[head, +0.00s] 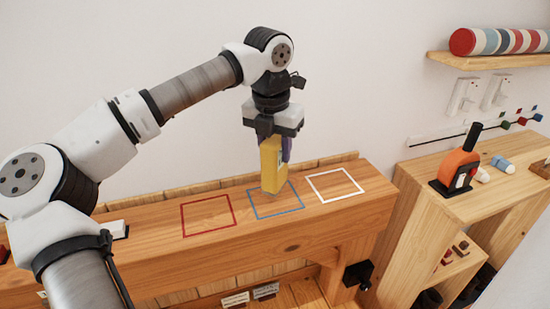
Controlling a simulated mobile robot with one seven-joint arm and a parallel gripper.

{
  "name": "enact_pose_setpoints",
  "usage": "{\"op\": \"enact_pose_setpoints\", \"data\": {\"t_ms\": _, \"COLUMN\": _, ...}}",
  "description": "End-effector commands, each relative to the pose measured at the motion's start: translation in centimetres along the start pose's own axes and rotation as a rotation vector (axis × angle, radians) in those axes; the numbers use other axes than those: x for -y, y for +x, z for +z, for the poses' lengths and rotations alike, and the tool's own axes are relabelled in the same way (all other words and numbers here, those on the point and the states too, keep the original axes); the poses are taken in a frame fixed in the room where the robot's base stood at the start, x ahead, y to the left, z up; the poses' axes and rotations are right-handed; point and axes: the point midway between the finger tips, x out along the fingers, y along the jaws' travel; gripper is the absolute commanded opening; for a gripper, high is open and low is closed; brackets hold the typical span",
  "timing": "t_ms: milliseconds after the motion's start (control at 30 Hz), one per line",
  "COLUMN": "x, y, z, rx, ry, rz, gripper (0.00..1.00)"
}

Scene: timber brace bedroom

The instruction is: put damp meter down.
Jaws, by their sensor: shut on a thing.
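The damp meter (271,158), a yellow upright block with a purple part on its right side, hangs from my gripper (274,139). My gripper points down and is shut on its upper end. The meter's lower end is over the blue square outline (290,208) on the wooden bench top (330,212). I cannot tell whether the lower end touches the wood or is slightly above it. A red square outline (183,222) lies to the left and a white square outline (350,198) to the right; both are empty.
A white item (119,229) lies on the bench at left, near my arm. At right, a wooden shelf unit (430,196) holds an orange and black tool (459,166). A wall shelf (470,60) bears a striped roll (500,41). A black clamp or knob (358,273) sticks out below the bench edge.

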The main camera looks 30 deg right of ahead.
Motion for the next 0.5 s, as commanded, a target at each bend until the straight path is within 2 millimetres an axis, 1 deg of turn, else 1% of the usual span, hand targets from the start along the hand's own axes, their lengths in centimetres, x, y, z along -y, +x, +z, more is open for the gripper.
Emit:
{"op": "enact_pose_setpoints", "data": {"t_ms": 100, "x": 0.0, "y": 1.8, "z": -0.3, "rx": -0.003, "ry": 0.001, "rz": -0.002, "gripper": 0.10}}
{"op": "enact_pose_setpoints", "data": {"t_ms": 200, "x": 0.1, "y": 3.0, "z": -0.4, "rx": -0.001, "ry": 0.000, "rz": -0.002, "gripper": 0.10}}
{"op": "enact_pose_setpoints", "data": {"t_ms": 500, "x": 0.0, "y": 3.3, "z": -0.4, "rx": 0.000, "ry": 0.000, "rz": -0.001, "gripper": 0.10}}
